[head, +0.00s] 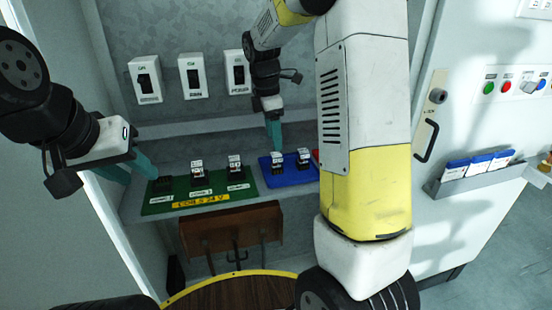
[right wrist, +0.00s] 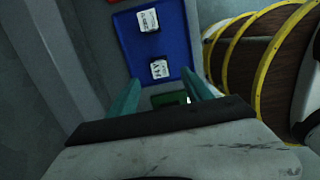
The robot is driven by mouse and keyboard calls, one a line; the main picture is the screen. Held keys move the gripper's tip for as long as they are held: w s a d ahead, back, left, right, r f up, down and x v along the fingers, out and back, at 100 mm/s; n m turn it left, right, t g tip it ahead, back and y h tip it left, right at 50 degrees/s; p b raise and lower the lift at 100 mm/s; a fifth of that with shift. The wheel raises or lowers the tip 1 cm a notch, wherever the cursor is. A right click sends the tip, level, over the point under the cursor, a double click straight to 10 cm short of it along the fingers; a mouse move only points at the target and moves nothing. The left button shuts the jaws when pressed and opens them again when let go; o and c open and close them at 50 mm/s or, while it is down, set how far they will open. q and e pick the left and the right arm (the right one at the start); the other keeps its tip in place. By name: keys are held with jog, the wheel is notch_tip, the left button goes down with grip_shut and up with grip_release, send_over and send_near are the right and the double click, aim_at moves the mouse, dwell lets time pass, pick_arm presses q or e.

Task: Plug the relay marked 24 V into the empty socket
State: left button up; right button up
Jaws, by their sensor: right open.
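A blue tray (head: 289,177) on the shelf holds two small black relays with white labels. In the right wrist view the relay marked 24 V (right wrist: 159,69) stands nearer the green board; it is the left relay (head: 278,162) in the head view. The other relay (right wrist: 148,20) has a different, hard-to-read marking. The green board (head: 215,187) carries an empty socket (head: 162,185) at its left and two seated relays. My right gripper (head: 274,143) is open and empty above the 24 V relay. My left gripper (head: 135,174) appears open and empty, left of the empty socket.
A yellow label (head: 201,201) on the green board reads COIL = 24 V. Something red (head: 316,156) lies beyond the blue tray. A brown panel (head: 235,232) hangs below the shelf. White switch boxes (head: 194,75) are on the back wall. My right arm hides part of the shelf.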

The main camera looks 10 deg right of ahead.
aim_at(276, 155)
jog(key=f, duration=0.7)
jog(key=shift+d+f, duration=0.35)
grip_shut()
